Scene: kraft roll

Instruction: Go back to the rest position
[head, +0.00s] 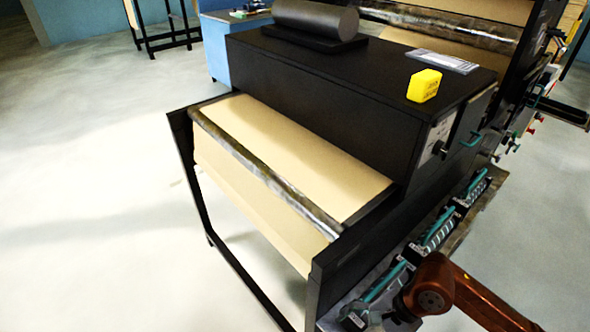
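My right arm, reddish brown, comes in at the lower right corner, and its bent joint covers part of the machine's side. Its gripper cannot be made out in the view. My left arm and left gripper are not in view. The black machine (310,95) fills the middle of the view. Tan kraft paper (300,155) runs out of its front and hangs over a shiny metal roller (262,174).
A yellow block (424,85), a flat grey label or packet (443,61) and a dark cylinder (316,18) lie on the machine's top. Green-handled parts (438,233) line its right side, near my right arm. The pale floor (90,180) at left is clear.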

